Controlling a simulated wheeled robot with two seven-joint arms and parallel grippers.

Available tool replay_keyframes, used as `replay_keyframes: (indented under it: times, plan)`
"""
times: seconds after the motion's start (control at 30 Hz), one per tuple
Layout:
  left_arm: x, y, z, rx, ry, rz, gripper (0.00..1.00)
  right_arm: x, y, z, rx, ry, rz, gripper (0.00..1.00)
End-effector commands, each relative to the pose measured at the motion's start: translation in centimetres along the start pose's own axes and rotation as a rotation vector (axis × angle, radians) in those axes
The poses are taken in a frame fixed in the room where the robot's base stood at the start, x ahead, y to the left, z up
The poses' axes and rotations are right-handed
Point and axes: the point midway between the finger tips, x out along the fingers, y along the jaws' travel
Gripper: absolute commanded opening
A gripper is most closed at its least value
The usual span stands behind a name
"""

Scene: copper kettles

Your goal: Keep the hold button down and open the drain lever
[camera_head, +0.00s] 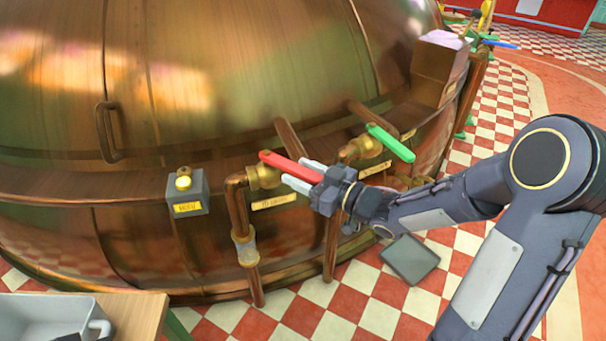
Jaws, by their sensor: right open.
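A green lever (390,142) sits on another brass valve farther right. I cannot tell from the labels which one is the drain lever. My right gripper (305,175) is open at the red lever, its pale fingers on either side of the lever's outer end. My left gripper is out of view.
The big copper kettle (220,80) fills the back, with a handle on its side. Copper pipes run down below the valves. A dark square plate (410,259) lies on the checkered floor. A grey tray (45,318) stands on a wooden table at the bottom left.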

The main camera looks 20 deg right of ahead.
Motion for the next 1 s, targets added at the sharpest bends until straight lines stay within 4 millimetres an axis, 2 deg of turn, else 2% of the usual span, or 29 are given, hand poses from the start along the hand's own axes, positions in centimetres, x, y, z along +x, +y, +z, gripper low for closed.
replay_keyframes:
  times: [0.13,0.47,0.77,1.0]
  plan:
    - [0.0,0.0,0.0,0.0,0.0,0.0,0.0,0.0,0.0,0.0,0.0,0.0,0.0,0.45]
    - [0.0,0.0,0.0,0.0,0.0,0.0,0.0,0.0,0.0,0.0,0.0,0.0,0.0,0.01]
    - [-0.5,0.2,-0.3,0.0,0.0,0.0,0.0,0.1,0.4,-0.3,-0.003,0.002,-0.025,0.0]
    - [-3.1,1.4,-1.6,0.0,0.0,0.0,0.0,0.4,2.5,-0.8,-0.004,0.003,-0.21,0.0]
